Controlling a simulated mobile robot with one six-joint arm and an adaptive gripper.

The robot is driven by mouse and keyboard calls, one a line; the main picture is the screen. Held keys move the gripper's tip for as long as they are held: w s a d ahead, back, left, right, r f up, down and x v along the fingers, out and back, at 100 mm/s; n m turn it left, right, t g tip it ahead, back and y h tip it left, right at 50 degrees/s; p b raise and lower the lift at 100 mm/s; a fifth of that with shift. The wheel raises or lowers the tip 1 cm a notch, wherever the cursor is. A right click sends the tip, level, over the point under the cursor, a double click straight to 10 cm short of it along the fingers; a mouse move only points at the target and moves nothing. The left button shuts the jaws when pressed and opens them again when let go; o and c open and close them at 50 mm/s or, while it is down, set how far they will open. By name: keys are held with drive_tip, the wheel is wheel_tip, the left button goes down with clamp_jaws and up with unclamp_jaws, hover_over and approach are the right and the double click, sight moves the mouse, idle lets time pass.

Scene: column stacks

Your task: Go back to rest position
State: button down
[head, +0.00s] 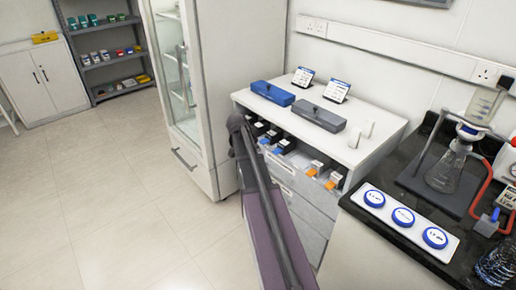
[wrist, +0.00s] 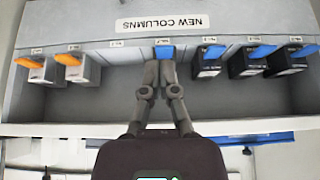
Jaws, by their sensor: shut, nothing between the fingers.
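My gripper (wrist: 166,62) is shut and empty in the wrist view. Its fingertips are just below a blue tab (wrist: 165,52) in the middle slot of the rack labelled NEW COLUMNS (wrist: 162,22), which appears upside down. I cannot tell whether they touch it. In the head view my dark arm (head: 262,185) reaches toward the front of the white cabinet (head: 365,152); the gripper itself is hidden there.
Dark boxes with blue tabs (wrist: 247,62) stand to the right of the fingers, and white boxes with orange tabs (wrist: 80,68) to the left. A glass-door fridge (head: 225,80) stands left of the cabinet. A dark bench (head: 385,222) with glassware is at right. Open floor (head: 110,210) lies left.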

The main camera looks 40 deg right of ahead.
idle(0.6)
drive_tip(key=s+a+f+n+y, duration=0.15)
drive_tip(key=s+a+n, duration=0.4)
drive_tip(key=a, duration=0.65)
drive_tip(key=s+a+n+y, duration=0.3)
drive_tip(key=s+a+n, duration=0.25)
drive_tip(key=a, duration=0.75)
drive_tip(key=s+a+f+n+y, duration=0.15)
drive_tip(key=s+a+n, duration=0.4)
drive_tip(key=a, duration=0.65)
wheel_tip(320, 180, up, 13)
drive_tip(key=p, duration=1.2)
drive_tip(key=shift+w+a+n+g+p, duration=0.15)
drive_tip(key=shift+a+n+g+p, duration=0.1)
drive_tip(key=shift+n+g+p, duration=0.1)
drive_tip(key=shift+d, duration=0.15)
